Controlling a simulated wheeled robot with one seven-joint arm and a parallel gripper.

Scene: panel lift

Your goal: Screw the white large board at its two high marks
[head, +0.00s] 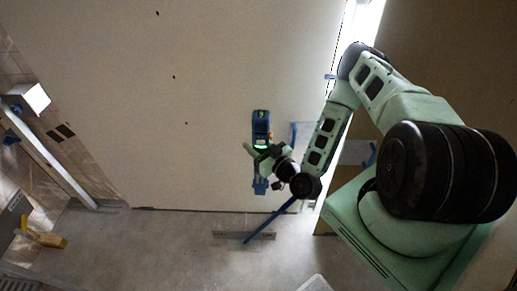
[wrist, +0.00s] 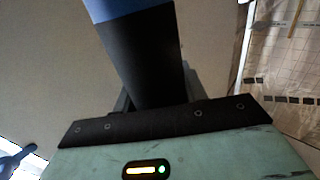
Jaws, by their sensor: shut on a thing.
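The large white board (head: 150,160) fills the middle of the head view, its lower edge above the grey floor. Several small dark marks show on it, such as an upper one (head: 157,14), a middle one (head: 173,77) and a lower one (head: 187,122). My gripper (head: 262,152) is shut on a blue and black power tool (head: 261,122) in front of the board, right of the marks. The tool also shows in the wrist view as a dark body with a blue end (wrist: 140,50). Its tip is out of the wrist view, and I cannot tell whether it touches the board.
A blue bar (head: 268,222) and a flat grey plate (head: 228,235) are at the board's lower edge. On the left are a white box (head: 30,98), a leaning pale beam (head: 55,165) and a yellow-handled tool (head: 45,239).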

